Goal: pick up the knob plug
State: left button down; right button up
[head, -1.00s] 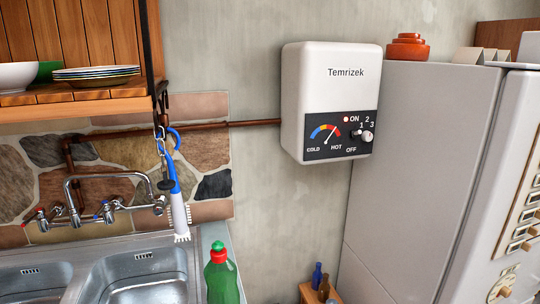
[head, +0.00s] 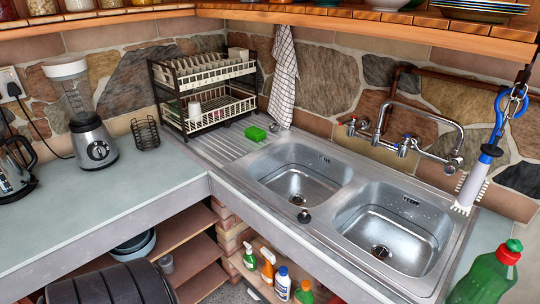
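A small dark plug with a knob (head: 304,215), which looks like the knob plug, sits on the front rim of the metal sink (head: 262,205), between the two basins. It is small in the view, so its details are hard to tell. Both basins look empty, and a drain shows in each. Neither my left nor my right gripper is in view.
A green sponge (head: 255,134) lies behind the left basin. A chrome tap (head: 420,112) stands behind the right basin. A green bottle (head: 485,275) is at the lower right, and a brush (head: 473,180) hangs above it. A dish rack (head: 205,92) stands at the back. The left counter (head: 95,205) has free room.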

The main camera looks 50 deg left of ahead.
aim_at(304, 217)
jog(key=u, duration=1.25)
